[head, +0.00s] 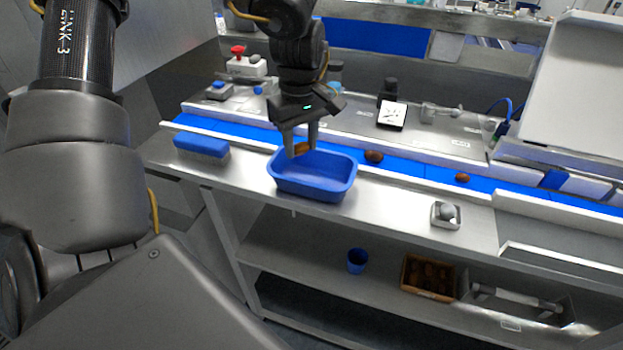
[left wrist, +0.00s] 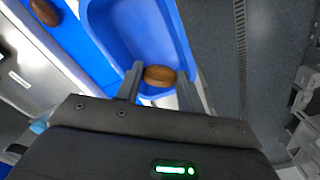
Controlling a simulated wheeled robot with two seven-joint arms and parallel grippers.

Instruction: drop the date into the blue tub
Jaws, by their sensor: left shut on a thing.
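The blue tub (head: 312,188) stands on the steel table's front ledge, in front of the blue conveyor belt. My left gripper (head: 301,148) is over the back part of the tub, fingers pointing down. It is shut on a brown date (head: 301,148). In the left wrist view the date (left wrist: 159,75) sits between the two fingertips (left wrist: 159,80), with the blue tub (left wrist: 140,30) behind it. The tub's visible inside looks empty. My right gripper is not in view.
Two other dates lie on the belt, one (head: 374,156) just right of the tub and one (head: 462,178) further right. A blue sponge-like block (head: 201,148) lies left of the tub.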

